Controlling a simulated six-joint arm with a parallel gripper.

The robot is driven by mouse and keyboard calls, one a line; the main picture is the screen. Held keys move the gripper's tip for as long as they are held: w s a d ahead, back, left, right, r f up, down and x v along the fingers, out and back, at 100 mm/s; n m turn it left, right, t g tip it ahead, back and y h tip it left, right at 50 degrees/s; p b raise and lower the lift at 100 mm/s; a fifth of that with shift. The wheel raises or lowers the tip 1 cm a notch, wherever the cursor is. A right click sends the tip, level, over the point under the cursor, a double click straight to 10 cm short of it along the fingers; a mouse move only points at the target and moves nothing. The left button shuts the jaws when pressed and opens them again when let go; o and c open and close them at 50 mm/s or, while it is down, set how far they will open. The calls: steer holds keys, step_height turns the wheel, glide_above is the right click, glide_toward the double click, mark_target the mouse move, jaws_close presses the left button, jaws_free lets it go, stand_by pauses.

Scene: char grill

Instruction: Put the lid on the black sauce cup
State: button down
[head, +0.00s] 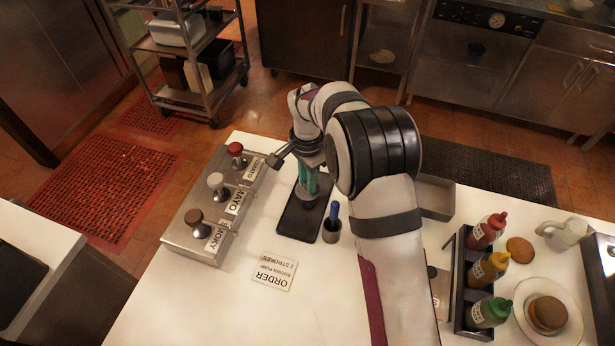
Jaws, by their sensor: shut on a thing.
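My gripper (308,184), with teal fingers, points down over the black tray (299,227) on the white counter. It is shut on a small dark thing at its fingertips, low over the tray's far part. The fingers and the arm hide most of this thing, so I cannot tell whether it is the lid or the black sauce cup. I cannot make out lid and cup as separate things, or whether they touch.
A dark holder (331,232) with a blue-handled tool stands close right of the tray. A steel pump station (200,235) stands left. An order card (273,272) lies in front. A bottle rack (462,300) and a plate with a bun (547,315) are right.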

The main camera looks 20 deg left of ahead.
steer(key=c, duration=0.7)
jaws_free()
steer(key=shift+o, duration=0.2)
steer(key=shift+r, duration=0.1)
step_height(320, 180, up, 23)
steer(key=shift+f, duration=0.2)
steer(key=s+d+r, duration=0.2)
steer(key=s+d, duration=0.5)
steer(key=d, duration=0.4)
steer(key=s+d+f, duration=0.3)
steer(key=s, duration=0.4)
steer(key=s+d+f+n+y, duration=0.1)
steer(key=s+d+f, duration=0.2)
steer(key=s, duration=0.4)
steer(key=s+d+f, duration=0.4)
steer(key=s, duration=0.3)
steer(key=shift+s+n+y, duration=0.3)
steer(key=shift+s+y, duration=0.05)
steer(key=shift+y, duration=0.05)
